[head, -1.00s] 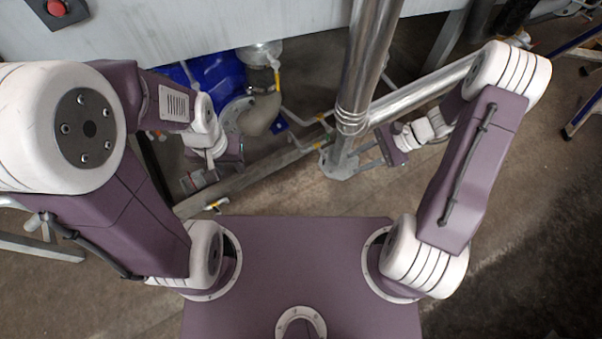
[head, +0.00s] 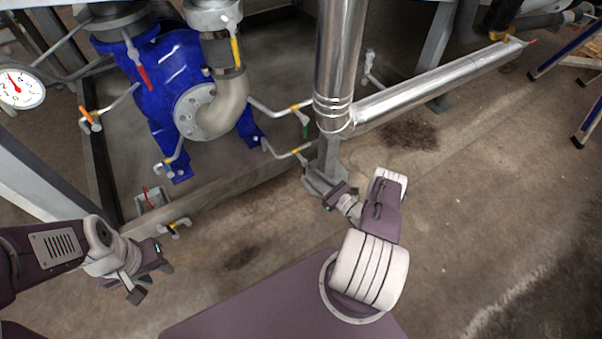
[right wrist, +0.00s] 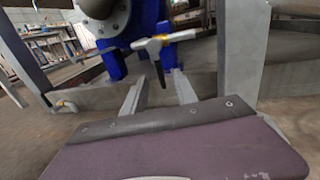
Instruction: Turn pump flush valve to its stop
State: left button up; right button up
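The blue pump (head: 165,80) stands at upper left in the head view, with several small valves on thin pipes around it. One valve (head: 297,106) right of the pump has a yellow part, with a green handle (head: 305,131) hanging below it. No label shows which is the flush valve. In the right wrist view a pale valve with a yellow part (right wrist: 161,38) and a dark hanging handle (right wrist: 160,74) lies beyond my right gripper (right wrist: 157,95), whose fingers are apart and empty. My left gripper (head: 154,280) is open and empty at lower left, apart from the valves.
A thick steel pipe (head: 338,60) stands right of the pump, with a horizontal branch (head: 430,85) running right. A frame beam (head: 215,183) crosses low before the pump. A gauge (head: 20,90) is at far left.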

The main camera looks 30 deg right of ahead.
aim_at(304, 170)
jog(key=b+x, duration=0.2)
jog(key=x, duration=0.4)
jog(key=shift+w+f, duration=0.1)
grip_shut()
jog(key=shift+a, duration=0.1)
dwell(1.0)
